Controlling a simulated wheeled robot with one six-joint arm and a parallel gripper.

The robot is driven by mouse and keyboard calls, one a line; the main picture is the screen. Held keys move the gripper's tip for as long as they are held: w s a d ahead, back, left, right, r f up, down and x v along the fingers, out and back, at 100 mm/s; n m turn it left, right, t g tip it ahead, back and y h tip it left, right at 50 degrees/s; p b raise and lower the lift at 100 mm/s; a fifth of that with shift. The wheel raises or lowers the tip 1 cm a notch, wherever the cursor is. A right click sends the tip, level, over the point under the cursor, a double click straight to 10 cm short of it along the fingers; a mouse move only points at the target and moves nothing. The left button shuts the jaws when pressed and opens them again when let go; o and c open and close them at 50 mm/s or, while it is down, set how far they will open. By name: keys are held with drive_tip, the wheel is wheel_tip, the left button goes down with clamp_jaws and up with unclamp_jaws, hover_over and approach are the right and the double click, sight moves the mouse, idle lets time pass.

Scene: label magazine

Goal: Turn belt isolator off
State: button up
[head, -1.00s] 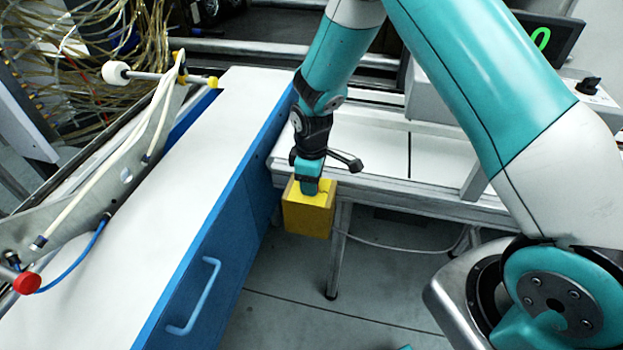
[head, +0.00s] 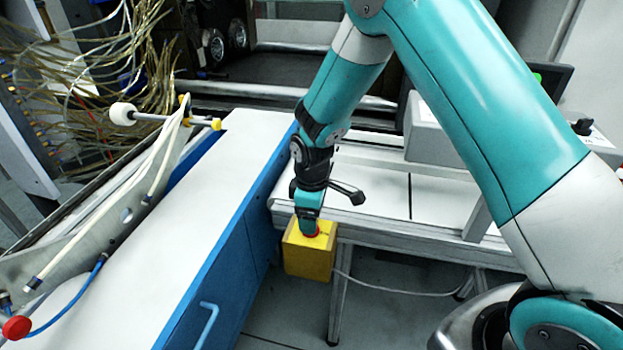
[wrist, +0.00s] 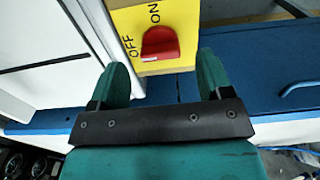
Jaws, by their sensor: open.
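The belt isolator is a yellow box (head: 309,262) at the end of the conveyor frame. In the wrist view its face (wrist: 185,20) carries the words OFF and ON and a red rotary knob (wrist: 160,43). The knob also shows as a sliver of red in the head view (head: 312,235). I cannot tell for sure which label the knob points to. My gripper (wrist: 163,70) is open, with its two teal fingers apart and the knob ahead, between their lines. In the head view my gripper (head: 308,228) is right above the box; contact with the knob is not clear.
A white-topped blue cabinet (head: 225,190) stands close left of the box, with a handle (head: 207,325) on its front. The white conveyor (head: 440,205) runs right, with a grey control box (head: 430,135) behind it. A cable (head: 400,291) hangs below.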

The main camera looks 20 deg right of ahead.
wheel_tip(320, 180, up, 15)
drive_tip(key=shift+f+b, duration=0.15)
drive_tip(key=shift+b, duration=0.2)
drive_tip(key=s+a+r+m+y, duration=0.1)
drive_tip(key=s+r, duration=0.2)
drive_tip(key=s, duration=0.5)
drive_tip(key=s+a+r+m+y, duration=0.1)
drive_tip(key=s+a+r, duration=0.1)
drive_tip(key=s, duration=0.6)
drive_tip(key=s+a+r+m+y, duration=0.2)
drive_tip(key=s+r, duration=0.2)
drive_tip(key=s, duration=0.5)
drive_tip(key=shift+r, duration=0.3)
